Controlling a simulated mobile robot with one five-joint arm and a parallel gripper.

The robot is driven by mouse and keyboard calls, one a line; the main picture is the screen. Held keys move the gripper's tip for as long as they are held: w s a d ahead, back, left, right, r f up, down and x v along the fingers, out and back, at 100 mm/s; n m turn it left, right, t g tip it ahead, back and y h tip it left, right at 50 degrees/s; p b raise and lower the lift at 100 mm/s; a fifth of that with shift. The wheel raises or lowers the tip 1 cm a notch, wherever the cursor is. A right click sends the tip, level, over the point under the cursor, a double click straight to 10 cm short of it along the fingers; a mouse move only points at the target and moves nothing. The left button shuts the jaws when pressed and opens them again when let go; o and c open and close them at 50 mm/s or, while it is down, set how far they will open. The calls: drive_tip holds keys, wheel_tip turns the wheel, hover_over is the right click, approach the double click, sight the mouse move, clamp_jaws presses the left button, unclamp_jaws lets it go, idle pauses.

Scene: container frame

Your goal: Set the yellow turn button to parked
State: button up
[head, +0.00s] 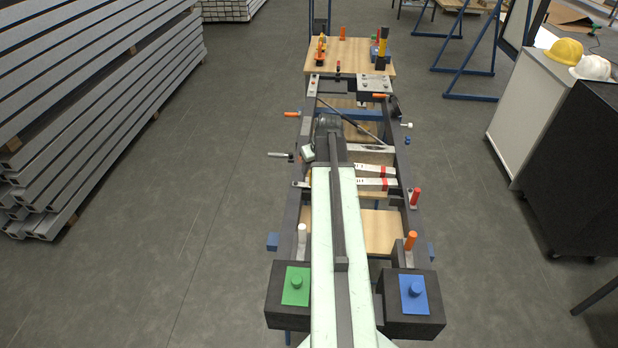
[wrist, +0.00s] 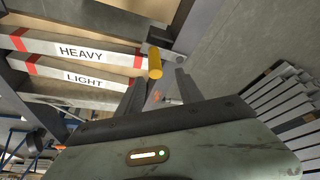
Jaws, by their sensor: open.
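In the wrist view, the yellow turn button (wrist: 154,62) is a short yellow cylinder at the end of the HEAVY bar, beside a grey metal rail. My gripper (wrist: 160,84) is open, with its two dark fingers pointing toward the button. The button appears just beyond and between the fingertips, and I see no grip on it. I cannot tell the exact gap or which setting the button has. In the head view, my arm covers the middle of the frame, and I cannot make out the button or the fingertips.
White bars with red bands, HEAVY (wrist: 85,50) and LIGHT (wrist: 80,75), cross the frame. In the head view, red (head: 415,196) and orange (head: 411,240) knobs stand on the right rail. Stacked metal beams (head: 90,90) lie left; floor between is clear.

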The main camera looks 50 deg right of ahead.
drive_tip(key=b+x, duration=0.7)
drive_tip(key=x, duration=0.1)
drive_tip(key=shift+s+d, duration=0.3)
drive_tip(key=shift+s, duration=0.1)
drive_tip(key=shift+r, duration=0.1)
clamp_jaws()
idle(0.9)
